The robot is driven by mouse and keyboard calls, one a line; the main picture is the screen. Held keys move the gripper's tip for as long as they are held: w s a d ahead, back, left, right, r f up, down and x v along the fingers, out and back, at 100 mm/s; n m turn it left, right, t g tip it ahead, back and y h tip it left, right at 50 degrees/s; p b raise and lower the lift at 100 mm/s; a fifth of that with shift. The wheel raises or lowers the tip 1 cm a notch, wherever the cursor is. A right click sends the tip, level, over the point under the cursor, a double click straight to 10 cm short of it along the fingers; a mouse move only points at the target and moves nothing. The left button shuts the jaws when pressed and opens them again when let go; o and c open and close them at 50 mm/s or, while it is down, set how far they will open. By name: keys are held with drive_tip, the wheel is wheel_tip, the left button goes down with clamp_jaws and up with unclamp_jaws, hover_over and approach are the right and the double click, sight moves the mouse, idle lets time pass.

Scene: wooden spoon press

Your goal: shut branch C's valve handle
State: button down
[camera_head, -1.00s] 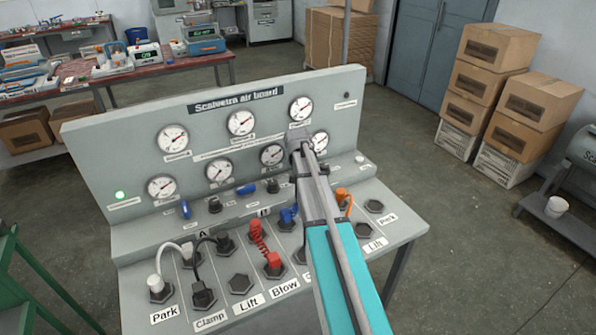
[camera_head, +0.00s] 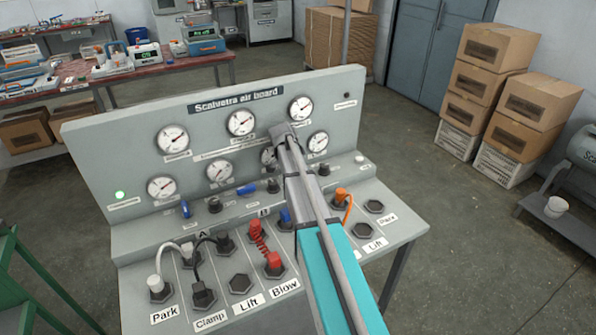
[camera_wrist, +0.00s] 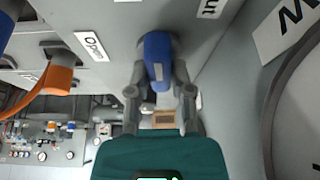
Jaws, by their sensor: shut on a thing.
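A blue valve handle (camera_wrist: 158,50) stands between the fingers of my gripper (camera_wrist: 160,78) in the wrist view. The fingers are shut on it, one on each side. A label reading "Open" (camera_wrist: 92,46) is to its left, and a partly cut label ending in "ut" (camera_wrist: 211,8) is to its upper right. The handle lies between the two labels, and its exact angle is hard to tell. In the head view my arm hides this handle and my fingertips on the air board (camera_head: 100,150).
Other blue handles (camera_head: 246,189) lie along the board's ledge to the left. A red coiled hose (camera_head: 258,236) and an orange hose (camera_head: 348,208) are plugged in lower down. In the wrist view an orange plug (camera_wrist: 60,80) is at left and a gauge (camera_wrist: 300,120) at right.

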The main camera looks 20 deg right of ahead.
drive_tip(key=shift+s+m, duration=0.1)
drive_tip(key=shift+m, duration=0.4)
drive_tip(key=c, duration=0.5)
unclamp_jaws()
drive_tip(key=shift+r, duration=0.15)
